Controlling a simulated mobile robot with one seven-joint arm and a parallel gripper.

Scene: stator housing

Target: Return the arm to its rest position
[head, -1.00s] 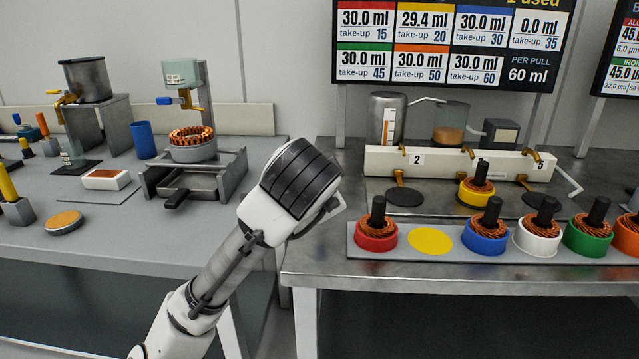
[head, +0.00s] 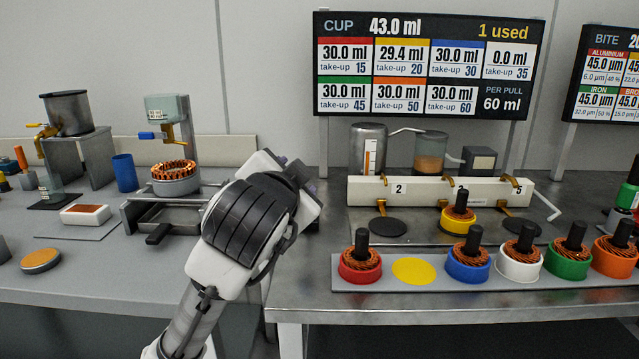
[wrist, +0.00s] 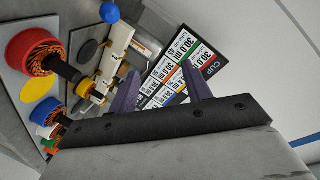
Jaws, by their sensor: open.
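My arm rises from the bottom of the head view, its black-banded joint in front of the gap between the two benches. In the wrist view my gripper (wrist: 163,92) shows two purple fingers spread apart with nothing between them. Past the fingers is the sign board (wrist: 190,70), tilted in that view.
The right bench holds a row of stators in coloured housings, such as the red one (head: 360,265), and a yellow one (head: 458,217) under the white manifold (head: 430,191). The left bench holds a stator (head: 175,177) on a stand and a blue cup (head: 125,172).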

